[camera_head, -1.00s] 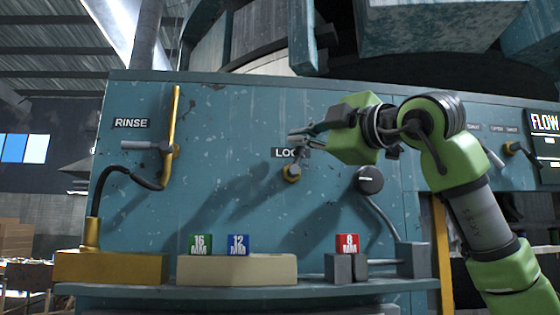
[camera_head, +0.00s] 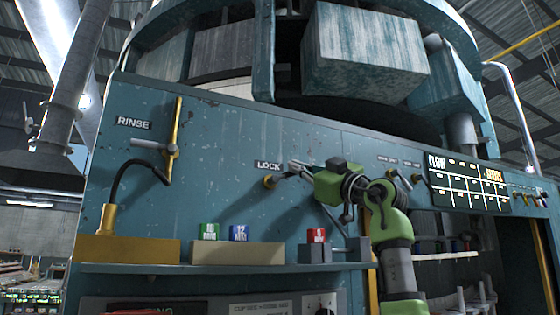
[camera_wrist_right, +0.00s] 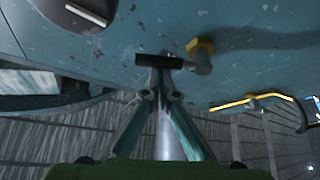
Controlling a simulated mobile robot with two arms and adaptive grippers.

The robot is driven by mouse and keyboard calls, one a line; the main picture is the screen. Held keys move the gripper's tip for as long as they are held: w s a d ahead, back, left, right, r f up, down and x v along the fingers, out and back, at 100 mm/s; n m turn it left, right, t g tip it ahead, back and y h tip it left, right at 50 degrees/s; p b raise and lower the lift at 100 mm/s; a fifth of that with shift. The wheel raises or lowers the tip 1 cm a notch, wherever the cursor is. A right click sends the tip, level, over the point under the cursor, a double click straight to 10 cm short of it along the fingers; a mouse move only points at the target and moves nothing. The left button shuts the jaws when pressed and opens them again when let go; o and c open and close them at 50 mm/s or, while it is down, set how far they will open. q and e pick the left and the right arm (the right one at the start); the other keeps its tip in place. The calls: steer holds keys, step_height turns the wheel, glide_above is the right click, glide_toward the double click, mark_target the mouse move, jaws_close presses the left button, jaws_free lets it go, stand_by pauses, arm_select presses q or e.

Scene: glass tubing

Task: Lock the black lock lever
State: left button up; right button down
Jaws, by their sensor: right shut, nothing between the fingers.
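The lock lever has a brass base (camera_head: 270,182) on the teal panel, just below the LOCK label (camera_head: 268,165). In the right wrist view its brass nut (camera_wrist_right: 200,45), grey pivot and black handle (camera_wrist_right: 150,61) show, the handle pointing away to the left. In the head view the lever points right from its base. My right gripper (camera_head: 293,166) is shut and empty. In the right wrist view its fingertips (camera_wrist_right: 158,82) overlap the handle's edge; whether they touch it I cannot tell. My left gripper is not in view.
A rinse lever with a yellow pipe (camera_head: 176,125) is at the left of the panel. A ledge (camera_head: 220,267) below carries green, blue and red marked blocks. A dial (camera_wrist_right: 85,10) sits near the lever in the wrist view. A flow board (camera_head: 467,187) is at the right.

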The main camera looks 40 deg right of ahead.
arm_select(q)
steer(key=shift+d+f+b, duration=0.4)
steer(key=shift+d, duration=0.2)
arm_select(e)
steer(key=shift+d+f, duration=0.3)
steer(key=shift+f, duration=0.3)
steer(key=shift+d+f, duration=0.3)
steer(key=shift+f, duration=0.25)
